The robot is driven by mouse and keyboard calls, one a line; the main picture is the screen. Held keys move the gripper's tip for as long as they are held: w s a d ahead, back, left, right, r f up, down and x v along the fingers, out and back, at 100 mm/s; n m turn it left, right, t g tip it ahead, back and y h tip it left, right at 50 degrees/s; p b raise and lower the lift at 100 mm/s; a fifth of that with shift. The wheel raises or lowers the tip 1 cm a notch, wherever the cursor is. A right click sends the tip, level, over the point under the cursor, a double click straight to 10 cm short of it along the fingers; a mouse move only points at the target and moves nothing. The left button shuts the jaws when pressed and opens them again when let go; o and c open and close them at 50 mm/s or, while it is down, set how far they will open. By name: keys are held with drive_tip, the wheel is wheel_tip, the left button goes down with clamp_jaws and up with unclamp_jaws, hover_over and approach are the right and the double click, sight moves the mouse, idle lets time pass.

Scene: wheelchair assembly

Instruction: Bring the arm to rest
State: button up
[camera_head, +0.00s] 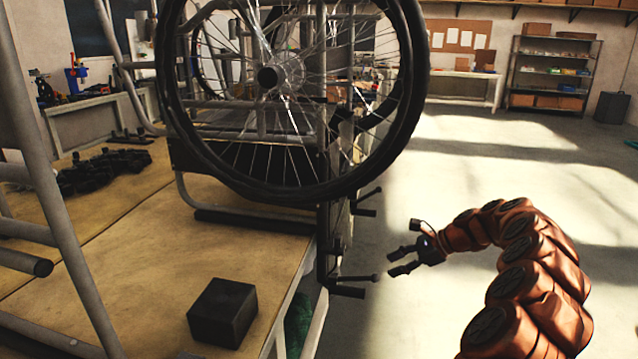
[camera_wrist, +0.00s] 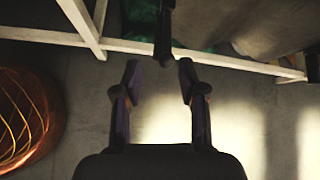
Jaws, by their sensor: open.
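My gripper (camera_head: 398,262) is at the end of my orange arm, right of the workbench (camera_head: 120,232) and over the bare floor. It points left toward the bench's side, beside the black clamp handles (camera_head: 350,285). In the wrist view my gripper (camera_wrist: 160,75) has its two dark fingers spread with nothing between them. A dark vertical bar end (camera_wrist: 164,40) shows just beyond the fingertips; whether it is close to them I cannot tell.
A large spoked wheel (camera_head: 283,194) is mounted on the wheelchair frame above the bench. A black block (camera_head: 222,312) sits near the bench's front right. Metal tubes (camera_head: 58,180) stand at the left. The floor (camera_head: 520,190) to the right is clear. Shelves (camera_head: 552,72) stand far back.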

drive_tip(key=s+a+r+n+g, duration=0.2)
drive_tip(key=s+a+r+n, duration=0.2)
drive_tip(key=s+a, duration=0.15)
drive_tip(key=s+a+r+n+g, duration=0.1)
drive_tip(key=s+a+r+n, duration=0.25)
drive_tip(key=a, duration=0.35)
drive_tip(key=s+a+r+n+g+h, duration=0.15)
drive_tip(key=s+a+n, duration=0.35)
drive_tip(key=s, duration=0.6)
drive_tip(key=s+d+f+n+g+h, duration=0.1)
drive_tip(key=s+d+f+n+h, duration=0.15)
drive_tip(key=s, duration=0.65)
drive_tip(key=s+d+f+n+g+h, duration=0.1)
drive_tip(key=s+d+f+n+h, duration=0.2)
drive_tip(key=s, duration=0.7)
drive_tip(key=s+d+f+n+h, duration=0.15)
drive_tip(key=s+d, duration=0.25)
drive_tip(key=s, duration=0.5)
drive_tip(key=s+a+p+v, duration=0.1)
drive_tip(key=s+p+v, duration=0.1)
drive_tip(key=p+v, duration=1)
drive_tip(key=s+a+r+p+v, duration=0.1)
drive_tip(key=s+p+v, duration=0.2)
drive_tip(key=p+v, duration=0.9)
drive_tip(key=shift+s+a+r+t+h+p, duration=0.2)
drive_tip(key=shift+s+r+t+h+p, duration=0.2)
drive_tip(key=shift+r, duration=0.35)
